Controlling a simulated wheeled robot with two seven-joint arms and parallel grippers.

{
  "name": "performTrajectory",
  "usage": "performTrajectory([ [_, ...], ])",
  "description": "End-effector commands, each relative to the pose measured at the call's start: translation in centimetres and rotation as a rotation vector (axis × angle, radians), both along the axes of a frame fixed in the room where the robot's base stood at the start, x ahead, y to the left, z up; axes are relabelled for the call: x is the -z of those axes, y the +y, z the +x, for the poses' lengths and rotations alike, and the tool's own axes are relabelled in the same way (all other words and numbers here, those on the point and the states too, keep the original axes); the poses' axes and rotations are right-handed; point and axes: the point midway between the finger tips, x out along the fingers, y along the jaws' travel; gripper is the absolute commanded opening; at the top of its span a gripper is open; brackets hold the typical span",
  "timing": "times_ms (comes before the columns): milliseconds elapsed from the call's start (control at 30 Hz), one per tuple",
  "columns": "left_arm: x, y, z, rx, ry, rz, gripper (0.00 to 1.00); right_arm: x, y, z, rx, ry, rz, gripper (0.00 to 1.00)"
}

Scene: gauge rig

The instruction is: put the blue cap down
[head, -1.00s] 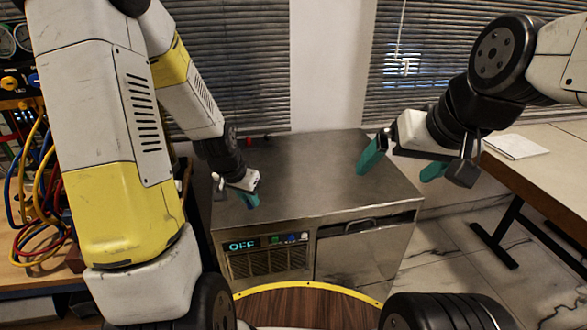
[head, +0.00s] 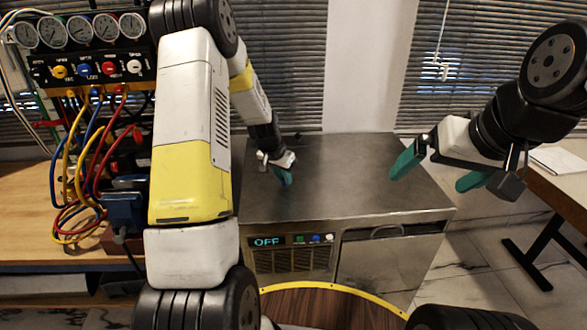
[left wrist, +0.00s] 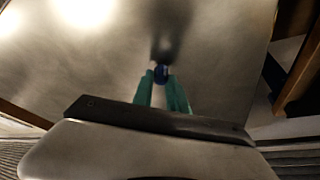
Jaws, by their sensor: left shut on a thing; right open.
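My left gripper (head: 284,181) is over the front left part of the steel cabinet top (head: 340,180). Its teal fingers are shut on the small blue cap (left wrist: 161,73), which shows between the fingertips in the left wrist view. The cap is mostly hidden by the fingers in the head view. A dark shadow lies on the steel just beyond the cap; I cannot tell whether the cap touches the surface. My right gripper (head: 428,180) is open and empty near the cabinet's right edge.
A gauge panel (head: 80,52) with knobs and coloured hoses stands on the wooden bench (head: 30,235) at left. The cabinet's front display (head: 267,241) reads OFF. A table (head: 570,185) with paper stands at right. The cabinet top's middle is clear.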

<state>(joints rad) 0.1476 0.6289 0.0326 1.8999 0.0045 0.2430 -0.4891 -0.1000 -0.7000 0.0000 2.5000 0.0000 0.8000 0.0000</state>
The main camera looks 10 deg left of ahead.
Motion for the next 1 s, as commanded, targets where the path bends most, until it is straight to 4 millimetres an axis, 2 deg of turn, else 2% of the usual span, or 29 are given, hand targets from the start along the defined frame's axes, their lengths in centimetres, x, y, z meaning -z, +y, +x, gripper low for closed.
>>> performTrajectory([
  [67,0.7,0.0,0.0,-0.001,0.001,-0.001,0.0,0.0,0.0,0.0,0.0,0.0,0.0,1.0],
  [400,1.0,0.0,0.0,-0.001,0.0,0.0,0.0,0.0,0.0,0.0,0.0,0.0,0.0,1.0],
  [433,0.9,0.0,0.0,-0.001,-0.001,0.0,0.24,0.0,0.0,0.0,0.0,0.0,0.0,1.0],
  [500,0.9,0.0,0.0,-0.001,-0.001,0.0,0.38,0.0,0.0,0.0,0.0,0.0,0.0,1.0],
  [533,0.9,0.0,0.0,-0.001,-0.001,0.0,0.4,0.0,0.0,0.0,0.0,0.0,0.0,1.0],
  [833,0.8,0.0,0.0,0.0,-0.001,0.001,0.4,0.0,0.0,0.0,0.0,0.0,0.0,1.0],
  [1000,-0.7,0.2,-0.4,-0.002,-0.003,0.0,0.4,0.0,0.0,0.0,0.0,0.0,0.0,1.0],
])
